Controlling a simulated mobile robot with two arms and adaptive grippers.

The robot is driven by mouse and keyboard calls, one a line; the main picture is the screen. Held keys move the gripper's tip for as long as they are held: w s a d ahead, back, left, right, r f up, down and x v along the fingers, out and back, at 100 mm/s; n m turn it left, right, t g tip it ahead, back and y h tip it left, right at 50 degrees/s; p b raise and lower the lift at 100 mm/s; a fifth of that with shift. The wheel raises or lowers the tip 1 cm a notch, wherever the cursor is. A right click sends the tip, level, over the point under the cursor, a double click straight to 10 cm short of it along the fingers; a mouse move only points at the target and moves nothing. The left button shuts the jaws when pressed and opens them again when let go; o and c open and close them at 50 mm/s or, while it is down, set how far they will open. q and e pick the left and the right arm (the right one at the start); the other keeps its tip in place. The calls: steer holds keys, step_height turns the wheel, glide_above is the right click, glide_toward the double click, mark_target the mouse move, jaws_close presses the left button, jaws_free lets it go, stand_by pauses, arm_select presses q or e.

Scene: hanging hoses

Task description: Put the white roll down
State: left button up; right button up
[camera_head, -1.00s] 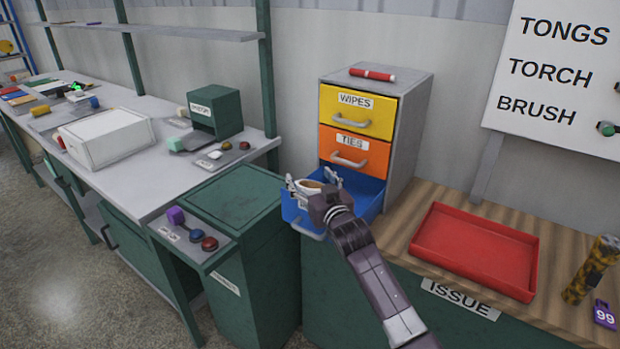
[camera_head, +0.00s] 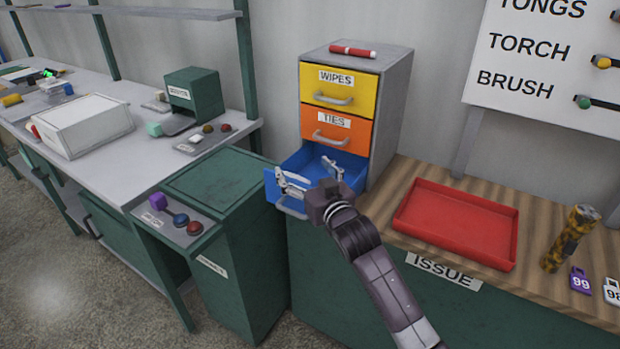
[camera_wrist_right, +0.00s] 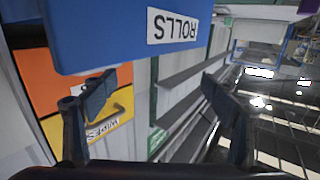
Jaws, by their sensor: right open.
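My right gripper (camera_head: 306,172) is open, with its two fingers spread at the open blue drawer (camera_head: 281,192) of the small cabinet. The right wrist view shows the open fingers (camera_wrist_right: 157,88) with nothing between them. The blue drawer front (camera_wrist_right: 100,35) is close by in that view, upside down, and its label (camera_wrist_right: 178,27) reads ROLLS. I cannot make out the white roll in either current view. Part of the drawer's inside is hidden by its front and my gripper. My left gripper is not in view.
Above the blue drawer are a shut orange TIES drawer (camera_head: 336,136) and a shut yellow WIPES drawer (camera_head: 339,91). A red marker-like stick (camera_head: 353,50) lies on the cabinet. An empty red tray (camera_head: 455,222) is to the right. A green bin (camera_head: 225,190) stands left.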

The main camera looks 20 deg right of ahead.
steer(key=shift+s+d+r, duration=0.1)
steer(key=shift+s+r, duration=0.05)
steer(key=shift+s, duration=1.85)
